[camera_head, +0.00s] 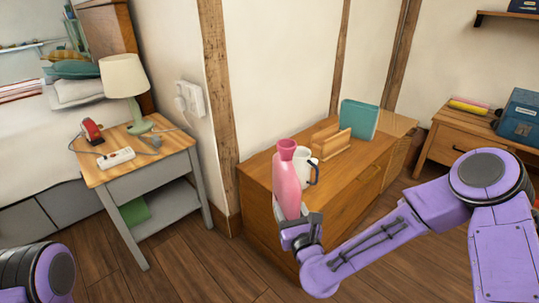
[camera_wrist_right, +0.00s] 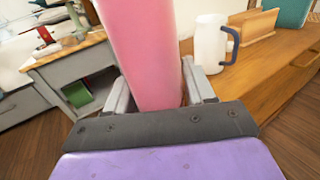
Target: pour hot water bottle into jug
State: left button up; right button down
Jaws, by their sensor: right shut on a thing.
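The pink hot water bottle (camera_head: 287,183) is upright in my right gripper (camera_head: 301,218), its open-looking neck at the top. In the right wrist view the bottle (camera_wrist_right: 143,50) stands between the two fingers of the gripper (camera_wrist_right: 160,92), which is shut on it. The white jug (camera_head: 305,165) with a dark blue handle stands on the wooden dresser (camera_head: 355,178), just behind and right of the bottle and partly hidden by it. The jug (camera_wrist_right: 210,45) shows whole in the right wrist view, apart from the bottle. My left gripper is out of view; only part of my left arm shows.
A wooden holder (camera_head: 331,142) and a teal box (camera_head: 360,118) stand behind the jug on the dresser. A bedside table (camera_head: 170,147) at left bears a lamp (camera_head: 125,78), a power strip (camera_head: 116,158) and a red item. Floor lies between the two pieces.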

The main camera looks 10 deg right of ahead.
aim_at(302, 160)
jog(key=u, duration=2.3)
jog(key=k, duration=1.1)
jog(key=z, duration=2.05)
jog(key=i, duration=1)
jog(key=u, duration=0.05)
